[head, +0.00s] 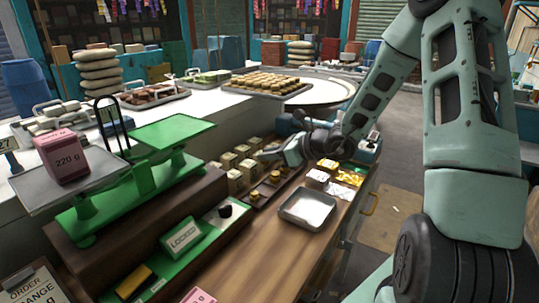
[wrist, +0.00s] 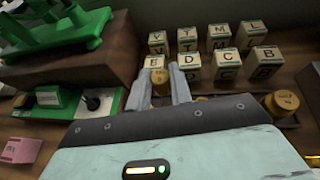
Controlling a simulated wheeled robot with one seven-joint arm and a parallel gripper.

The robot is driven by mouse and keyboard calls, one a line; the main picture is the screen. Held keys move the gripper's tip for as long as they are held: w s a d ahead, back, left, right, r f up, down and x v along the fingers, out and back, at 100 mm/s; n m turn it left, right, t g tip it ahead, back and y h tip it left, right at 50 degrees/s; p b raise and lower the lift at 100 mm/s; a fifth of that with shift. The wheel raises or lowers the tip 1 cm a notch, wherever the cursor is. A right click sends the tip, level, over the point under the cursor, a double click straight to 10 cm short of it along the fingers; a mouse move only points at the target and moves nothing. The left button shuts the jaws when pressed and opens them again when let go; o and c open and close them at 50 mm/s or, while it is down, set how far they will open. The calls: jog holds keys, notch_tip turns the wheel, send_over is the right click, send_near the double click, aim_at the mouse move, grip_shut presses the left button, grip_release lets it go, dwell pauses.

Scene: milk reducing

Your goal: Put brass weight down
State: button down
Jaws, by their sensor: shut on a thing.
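My gripper (wrist: 162,78) is shut on a brass weight (wrist: 160,84), which shows as a yellow cylinder between the two grey fingers in the wrist view. In the head view my gripper (head: 265,156) hangs over the back of the wooden counter, close to the lettered blocks; the held weight cannot be made out there. Other brass weights (head: 275,177) stand in a dark tray below it. One brass weight (wrist: 284,103) shows at the tray's right end in the wrist view. Whether the held weight touches the tray is hidden.
Lettered cream blocks (wrist: 228,64) stand in rows just beyond my gripper. A green balance (head: 135,170) with a pink 220 g block (head: 62,156) is on the left. A "LOCKED" sign (head: 182,237) stands in front. An empty metal tray (head: 308,209) sits on the right; bare wood lies before it.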

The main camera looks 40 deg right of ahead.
aim_at(269, 192)
jog(key=shift+r+p, duration=0.15)
jog(key=shift+p, duration=0.75)
jog(key=shift+f+p, duration=0.8)
jog(key=shift+f, duration=4.2)
jog(key=shift+f, duration=0.15)
jog(key=c, duration=1.3)
grip_release()
jog(key=shift+o, duration=0.2)
